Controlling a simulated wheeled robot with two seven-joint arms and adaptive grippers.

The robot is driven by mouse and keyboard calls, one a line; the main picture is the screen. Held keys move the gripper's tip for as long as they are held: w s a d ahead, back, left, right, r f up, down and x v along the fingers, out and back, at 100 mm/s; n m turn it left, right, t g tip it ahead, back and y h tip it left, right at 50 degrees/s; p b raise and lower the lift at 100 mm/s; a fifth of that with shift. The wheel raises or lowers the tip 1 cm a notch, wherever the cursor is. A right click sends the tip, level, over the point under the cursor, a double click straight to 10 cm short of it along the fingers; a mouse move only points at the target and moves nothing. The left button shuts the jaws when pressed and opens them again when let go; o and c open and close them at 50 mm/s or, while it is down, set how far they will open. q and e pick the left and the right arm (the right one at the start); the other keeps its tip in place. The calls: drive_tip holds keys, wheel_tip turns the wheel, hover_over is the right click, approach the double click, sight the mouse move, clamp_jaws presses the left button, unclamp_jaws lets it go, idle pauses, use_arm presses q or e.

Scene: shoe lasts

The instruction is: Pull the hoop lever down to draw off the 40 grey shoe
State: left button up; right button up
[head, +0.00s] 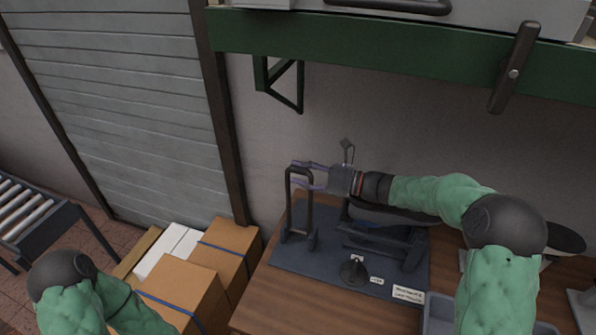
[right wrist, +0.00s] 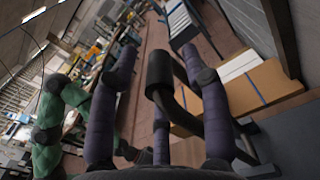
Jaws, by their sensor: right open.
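The hoop lever (head: 288,205) is a dark upright frame at the left end of the device on the blue base plate (head: 290,255). My right gripper (head: 298,174) is at the top of the hoop, its purple fingers reaching across it. In the right wrist view the hoop's thick dark grip bar (right wrist: 160,72) lies between the spread fingers, which are open. Whether any finger touches it I cannot tell. A dark, shoe-like shape (head: 392,214) shows below my right forearm, largely hidden; its size and colour are unclear. My left gripper is out of view.
A dark round-based piece (head: 354,272) and a white label plate (head: 408,294) are at the front of the base. Cardboard boxes (head: 185,280) stand left of the wooden table (head: 285,302). A green beam (head: 400,58) and bracket (head: 281,85) are above.

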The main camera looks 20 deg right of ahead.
drive_tip(key=shift+w+a, duration=0.4)
drive_tip(key=shift+a, duration=0.15)
clamp_jaws()
drive_tip(key=shift+s, duration=0.1)
